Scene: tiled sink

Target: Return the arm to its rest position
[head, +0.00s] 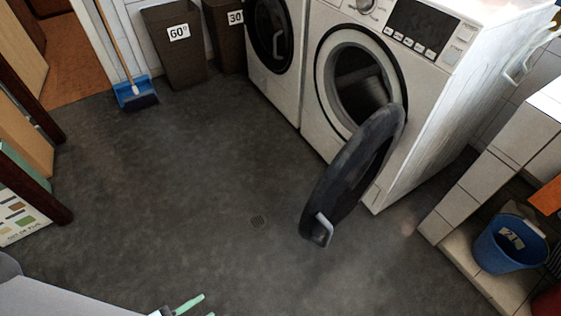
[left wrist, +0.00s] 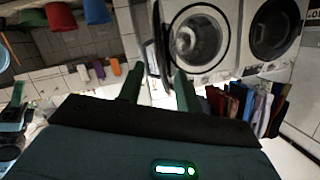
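My left gripper (head: 199,309) shows at the bottom edge of the head view, low and left of centre, with only its green fingertips and a bit of its body in frame. In the left wrist view my left gripper (left wrist: 158,88) has its two green fingers apart with nothing between them, so it is open and empty. It touches nothing that I can see. Part of my pale left arm shows in the lower left corner of the head view. My right gripper is in neither view.
The near washing machine (head: 430,100) has its round door (head: 352,180) swung open over the floor. A blue dustpan (head: 135,92) and brown bins (head: 175,55) stand at the back. A blue bucket (head: 508,245) is at right. The middle floor (head: 190,180) is clear.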

